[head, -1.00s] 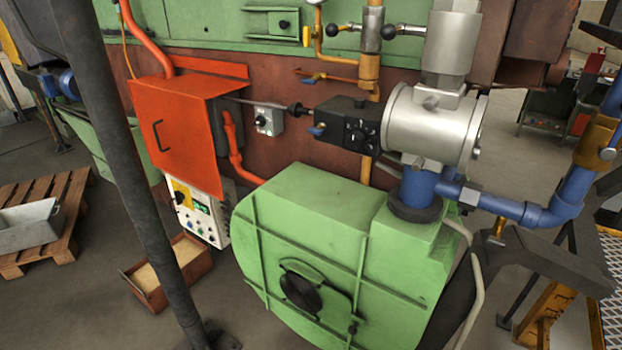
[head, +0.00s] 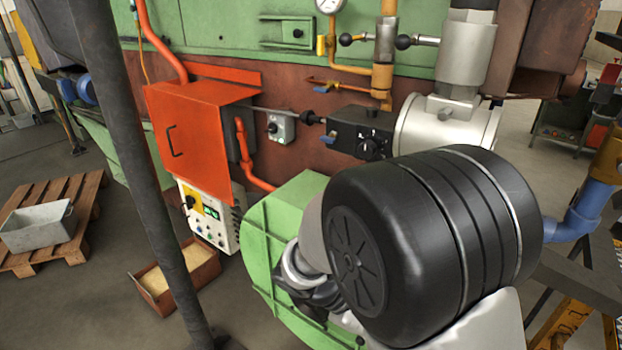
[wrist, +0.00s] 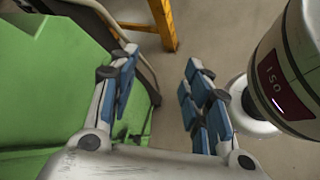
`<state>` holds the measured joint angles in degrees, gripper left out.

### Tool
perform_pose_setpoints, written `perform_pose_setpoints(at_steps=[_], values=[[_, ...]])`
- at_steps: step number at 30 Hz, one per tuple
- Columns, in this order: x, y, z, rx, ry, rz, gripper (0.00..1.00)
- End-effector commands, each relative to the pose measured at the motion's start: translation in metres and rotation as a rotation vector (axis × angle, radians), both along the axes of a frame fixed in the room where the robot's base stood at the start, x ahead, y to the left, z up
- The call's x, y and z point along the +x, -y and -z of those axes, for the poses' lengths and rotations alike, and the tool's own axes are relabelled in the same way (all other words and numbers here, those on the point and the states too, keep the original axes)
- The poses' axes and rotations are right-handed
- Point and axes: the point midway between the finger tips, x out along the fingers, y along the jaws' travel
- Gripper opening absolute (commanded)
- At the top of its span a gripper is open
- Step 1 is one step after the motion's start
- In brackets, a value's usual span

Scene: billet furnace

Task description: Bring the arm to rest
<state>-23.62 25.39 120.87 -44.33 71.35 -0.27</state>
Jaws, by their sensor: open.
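My gripper (wrist: 160,65) shows in the wrist view with its two blue-padded fingers spread apart and nothing between them. The floor shows in the gap. A green casing (wrist: 45,75) lies to the left of the fingers in that view; I cannot tell how far the left finger is from it. In the head view a large black and grey part of my arm stands in front of the green casing (head: 262,235) and hides most of it. I cannot make out the gripper fingers there.
An orange-red box (head: 190,125) and a control panel (head: 208,213) are left of my arm. A silver cylinder (head: 425,125) and blue pipe (head: 580,215) are close behind and right. A dark post (head: 125,150) stands at left. A yellow frame leg (wrist: 163,25) is beyond the fingers.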

Motion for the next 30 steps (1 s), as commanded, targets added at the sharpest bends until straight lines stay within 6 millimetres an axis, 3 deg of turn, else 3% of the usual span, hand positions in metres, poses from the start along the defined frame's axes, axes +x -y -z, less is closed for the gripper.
perform_pose_setpoints(at_steps=[1,6,15,21,30], values=[[-0.011,0.005,-0.015,0.061,0.051,0.062,0.44],[-0.048,0.008,-0.049,0.267,0.21,0.252,0.44],[-0.102,-0.005,-0.094,0.627,0.537,0.535,0.44],[-0.124,-0.02,-0.115,0.828,0.744,0.66,0.44],[-0.132,-0.029,-0.126,0.937,0.86,0.717,0.44]])
